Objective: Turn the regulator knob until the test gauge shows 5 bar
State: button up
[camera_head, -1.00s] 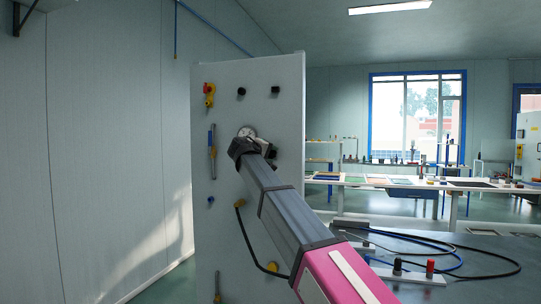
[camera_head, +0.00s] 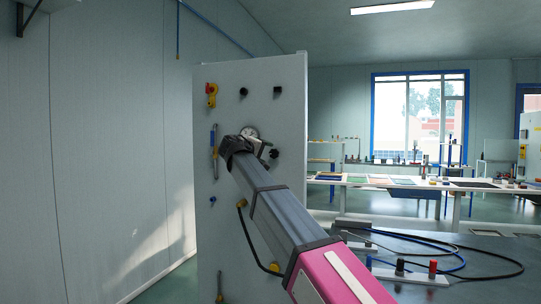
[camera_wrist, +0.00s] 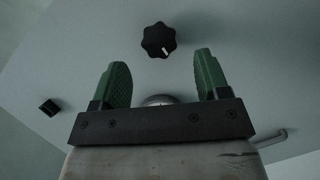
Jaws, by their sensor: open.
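The test gauge (camera_head: 250,131) is a round white dial on the upright panel, partly behind my gripper (camera_head: 234,145) in the head view. Its reading is too small to make out. In the wrist view only a pale arc of a round dial (camera_wrist: 158,99) shows behind my gripper's mount. A black lobed knob (camera_wrist: 158,40) with a white mark shows beyond my green fingers (camera_wrist: 158,80), which are apart with nothing between them. A dark knob (camera_head: 274,154) sits right of my gripper in the head view; I cannot tell whether it is the same one.
The grey panel (camera_head: 228,240) also carries a red and yellow stop button (camera_head: 211,89), black knobs (camera_head: 243,91) and a hanging dark cable (camera_head: 245,235). A bench with cables and a terminal block (camera_head: 411,274) stands at right. A grey lever (camera_wrist: 270,138) shows in the wrist view.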

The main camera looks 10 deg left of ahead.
jog(key=v, duration=0.5)
jog(key=shift+s+a, duration=0.1)
jog(key=shift+s, duration=0.2)
